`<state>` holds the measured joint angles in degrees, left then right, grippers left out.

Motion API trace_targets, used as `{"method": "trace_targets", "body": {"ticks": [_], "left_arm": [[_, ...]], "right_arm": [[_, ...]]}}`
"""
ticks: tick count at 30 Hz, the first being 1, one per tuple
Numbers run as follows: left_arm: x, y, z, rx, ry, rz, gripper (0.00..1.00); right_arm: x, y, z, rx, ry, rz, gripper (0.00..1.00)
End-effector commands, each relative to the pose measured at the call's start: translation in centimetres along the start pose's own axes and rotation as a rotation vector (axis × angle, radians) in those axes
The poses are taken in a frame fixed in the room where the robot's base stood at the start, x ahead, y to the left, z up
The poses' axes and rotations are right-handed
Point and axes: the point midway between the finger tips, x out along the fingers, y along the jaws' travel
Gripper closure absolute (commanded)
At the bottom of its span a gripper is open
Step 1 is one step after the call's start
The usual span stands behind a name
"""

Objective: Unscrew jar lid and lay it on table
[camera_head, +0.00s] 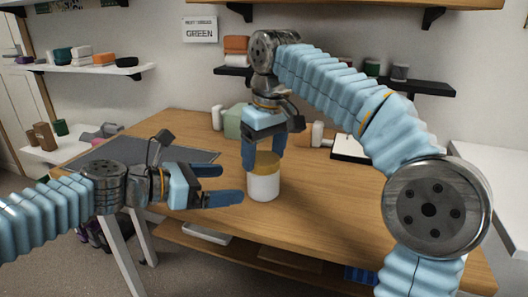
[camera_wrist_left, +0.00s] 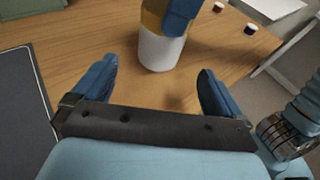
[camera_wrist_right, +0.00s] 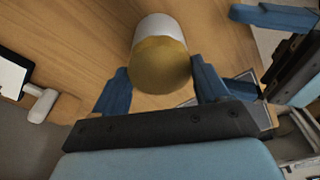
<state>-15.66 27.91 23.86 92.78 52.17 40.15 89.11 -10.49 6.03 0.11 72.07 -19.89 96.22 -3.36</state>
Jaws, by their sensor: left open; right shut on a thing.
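A white jar (camera_head: 263,187) with a gold-brown lid (camera_head: 268,164) stands upright on the wooden table (camera_head: 330,205). My right gripper (camera_head: 264,157) comes down from above and is shut on the lid, one finger on each side. In the right wrist view the lid (camera_wrist_right: 160,66) sits between the fingers, in line with the white jar body (camera_wrist_right: 158,27); I cannot tell whether they are apart. My left gripper (camera_head: 232,184) is open and level, just left of the jar. In the left wrist view the jar body (camera_wrist_left: 160,51) lies beyond its empty fingers.
A dark grey mat (camera_head: 190,155) covers the table's left part. Bare wood lies in front and right of the jar.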

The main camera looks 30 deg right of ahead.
Motion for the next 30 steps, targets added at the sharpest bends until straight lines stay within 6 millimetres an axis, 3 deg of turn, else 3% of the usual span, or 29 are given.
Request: {"method": "trace_targets", "body": {"ticks": [18, 30], "left_arm": [[8.6, -0.1, -0.1, 0.002, 0.002, -0.003, 0.0], [9.6, -0.1, -0.1, 0.003, 0.001, -0.002, 0.0]], "right_arm": [[0.0, 0.0, 0.0, 0.0, 0.0, 0.0, 0.55], [0.0, 0.0, 0.0, 0.0, 0.0, 0.0, 0.55]]}}
